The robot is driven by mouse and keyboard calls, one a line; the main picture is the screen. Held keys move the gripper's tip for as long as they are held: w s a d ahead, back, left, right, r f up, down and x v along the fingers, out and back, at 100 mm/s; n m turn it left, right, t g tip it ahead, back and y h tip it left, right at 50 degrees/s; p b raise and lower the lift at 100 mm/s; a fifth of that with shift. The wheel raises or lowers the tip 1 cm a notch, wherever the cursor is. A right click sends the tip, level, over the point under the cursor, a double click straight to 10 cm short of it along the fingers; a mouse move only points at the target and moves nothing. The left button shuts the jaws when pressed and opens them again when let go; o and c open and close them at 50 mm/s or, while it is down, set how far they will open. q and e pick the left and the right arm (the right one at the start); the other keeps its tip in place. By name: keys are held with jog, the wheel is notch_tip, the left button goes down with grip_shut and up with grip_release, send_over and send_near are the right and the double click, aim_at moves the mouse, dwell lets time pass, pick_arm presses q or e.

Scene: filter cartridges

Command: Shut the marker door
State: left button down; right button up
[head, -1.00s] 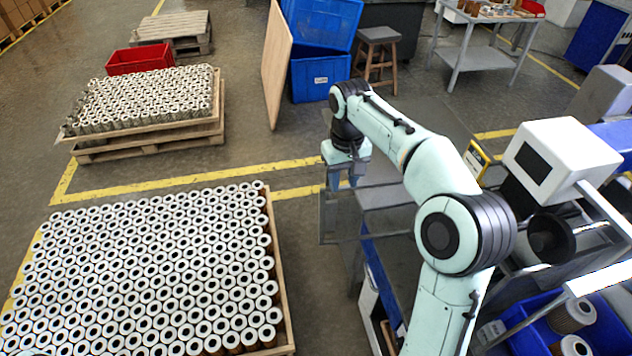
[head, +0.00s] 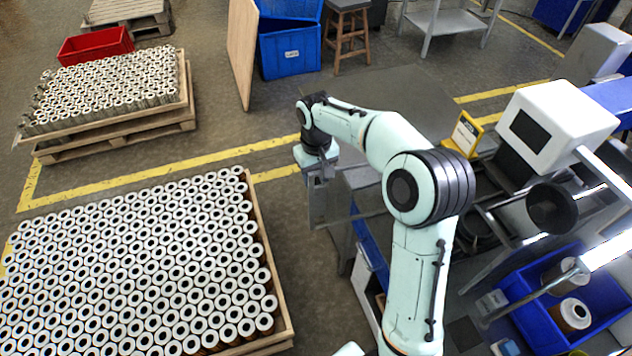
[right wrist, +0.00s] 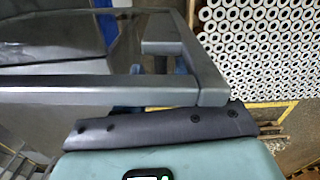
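The marker door appears to be the grey-framed, see-through panel (head: 322,205) at the left end of the grey machine in the head view. Its grey frame (right wrist: 90,90) crosses the right wrist view, with a short grey bar (right wrist: 168,47) that looks like a handle. My right gripper (head: 321,174) points down at the top of this panel, close to the frame. Its fingers are mostly hidden; small blue parts show beside the frame in the wrist view. I cannot tell whether they touch or grip it. My left gripper is out of view.
A pallet of white-topped cartridges (head: 130,270) stands left of the panel, with a strip of bare floor between. Right of my arm are a white machine head (head: 560,130), a yellow-framed sign (head: 465,135) and a blue bin (head: 530,300) with cartridges.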

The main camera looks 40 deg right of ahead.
jog(key=shift+f, duration=1.2)
grip_shut()
